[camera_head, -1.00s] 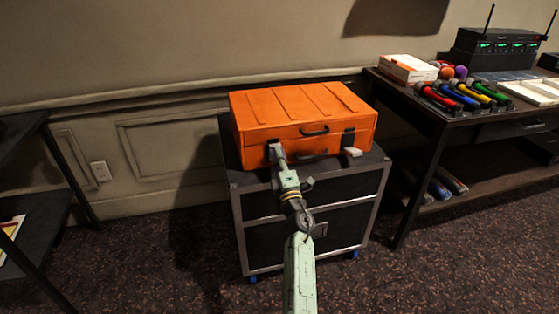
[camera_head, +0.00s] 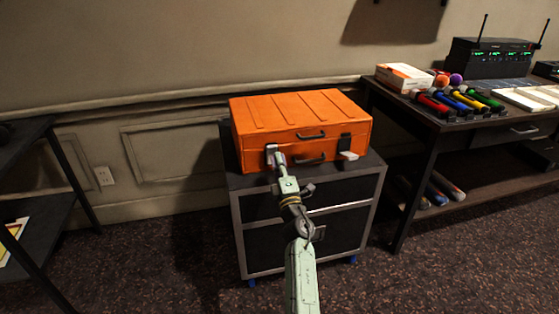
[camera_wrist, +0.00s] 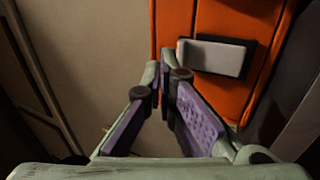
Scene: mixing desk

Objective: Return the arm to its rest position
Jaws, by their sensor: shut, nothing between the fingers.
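A closed orange case (camera_head: 300,117) lies flat on a dark cabinet with a grey frame (camera_head: 240,215). Its front has dark handles and two latches; the right latch (camera_head: 347,156) has a pale tab sticking out. My gripper (camera_head: 277,158) is in front of the left latch and partly hides it. In the wrist view my gripper (camera_wrist: 160,76) has its purple-padded fingers together at the tips with nothing between them. There a pale latch tab (camera_wrist: 212,58) on the orange case (camera_wrist: 176,30) is right of the fingertips. I cannot tell whether the fingers touch the case.
A dark table (camera_head: 420,150) on the right holds several coloured microphones (camera_head: 460,101), a white-orange box (camera_head: 405,77) and a receiver with antennas (camera_head: 490,57). A dark shelf (camera_head: 30,190) stands on the left. The wall is close behind the case. Carpet beside the cabinet is clear.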

